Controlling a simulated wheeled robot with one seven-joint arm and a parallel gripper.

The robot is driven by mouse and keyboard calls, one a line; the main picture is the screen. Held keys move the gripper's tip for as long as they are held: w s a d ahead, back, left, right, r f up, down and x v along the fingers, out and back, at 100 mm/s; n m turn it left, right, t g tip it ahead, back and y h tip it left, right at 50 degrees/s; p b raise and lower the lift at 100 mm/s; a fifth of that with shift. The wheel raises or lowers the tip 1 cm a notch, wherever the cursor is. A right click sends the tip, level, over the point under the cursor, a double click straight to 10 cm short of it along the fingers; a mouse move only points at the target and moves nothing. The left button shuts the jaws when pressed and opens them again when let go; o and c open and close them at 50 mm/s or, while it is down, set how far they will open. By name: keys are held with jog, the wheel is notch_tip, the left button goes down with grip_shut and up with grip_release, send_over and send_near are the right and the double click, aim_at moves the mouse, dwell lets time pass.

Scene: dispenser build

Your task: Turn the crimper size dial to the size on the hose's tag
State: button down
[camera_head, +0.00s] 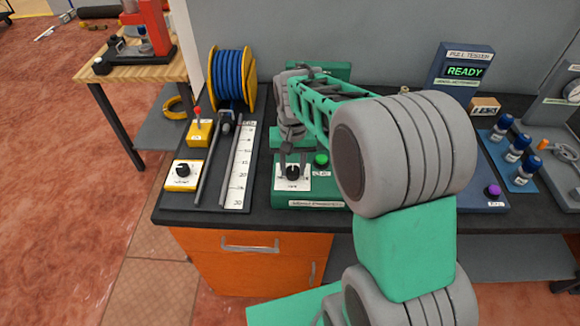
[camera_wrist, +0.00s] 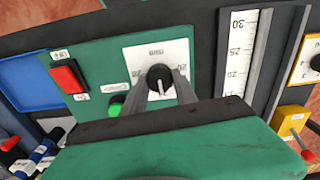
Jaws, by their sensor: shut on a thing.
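The crimper (camera_head: 310,203) is a green machine on the dark bench, and its front panel also shows in the wrist view (camera_wrist: 95,48). Its size dial is a black knob (camera_wrist: 159,78) on a white plate (camera_wrist: 150,52) with printed numbers too small to read surely. In the head view the knob (camera_head: 292,173) sits between my fingertips. My gripper (camera_wrist: 160,88) is shut on the knob, one finger on each side. The knob's pointer line faces the printed scale, but I cannot tell the exact number. I cannot make out the hose or its tag.
A green button (camera_head: 321,159) sits beside the dial, and a red switch (camera_wrist: 68,77) is on the same panel. A ruler strip (camera_head: 239,165), a yellow dial box (camera_head: 183,174) and a blue hose reel (camera_head: 230,78) stand left. The pull tester (camera_head: 465,70) reads READY at the back right.

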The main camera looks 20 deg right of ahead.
jog(key=m, duration=0.5)
jog(key=shift+w+r+m, duration=0.1)
jog(key=shift+r+m, duration=0.05)
jog(key=shift+m, duration=0.15)
jog(key=m, duration=0.5)
jog(key=shift+b, duration=0.3)
jog(key=m, duration=0.5)
jog(key=shift+m, duration=0.4)
jog(key=shift+r+m, duration=0.1)
jog(key=shift+m, duration=2)
jog(key=c, duration=1.3)
grip_release()
jog(key=o, duration=0.3)
jog(key=shift+f, duration=0.2)
jog(key=shift+o, duration=0.2)
